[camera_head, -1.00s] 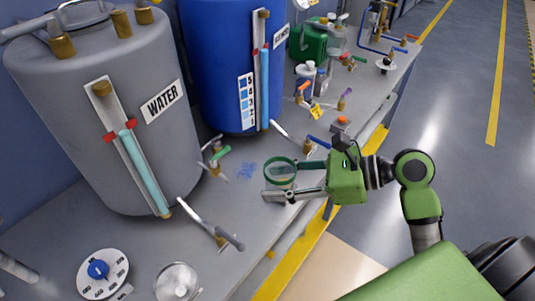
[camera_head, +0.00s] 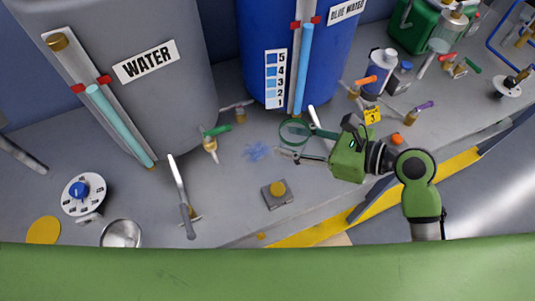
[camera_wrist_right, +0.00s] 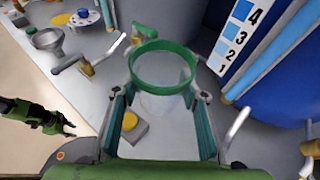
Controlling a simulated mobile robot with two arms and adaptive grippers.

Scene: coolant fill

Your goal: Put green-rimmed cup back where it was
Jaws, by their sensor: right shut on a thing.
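The green-rimmed cup (camera_head: 294,131) is clear-walled, with a wide green ring at its top. My right gripper (camera_head: 298,144) is shut on it in the head view, by the foot of the blue tank. In the right wrist view the cup (camera_wrist_right: 163,70) sits between the two fingers, rim towards the camera. Its clear lower part is hard to make out, so I cannot tell whether it touches the bench. My left gripper (camera_wrist_right: 62,126) shows small at the left of the right wrist view, away from the cup; its fingers are too small to judge.
A grey square pad with a yellow button (camera_head: 277,193) lies nearer the bench edge. A blue smudge (camera_head: 256,152) marks the bench left of the cup. The WATER tank (camera_head: 175,95) and blue tank (camera_head: 262,45) stand behind. A green-handled tap (camera_head: 213,140) and metal bowl (camera_head: 121,234) are left.

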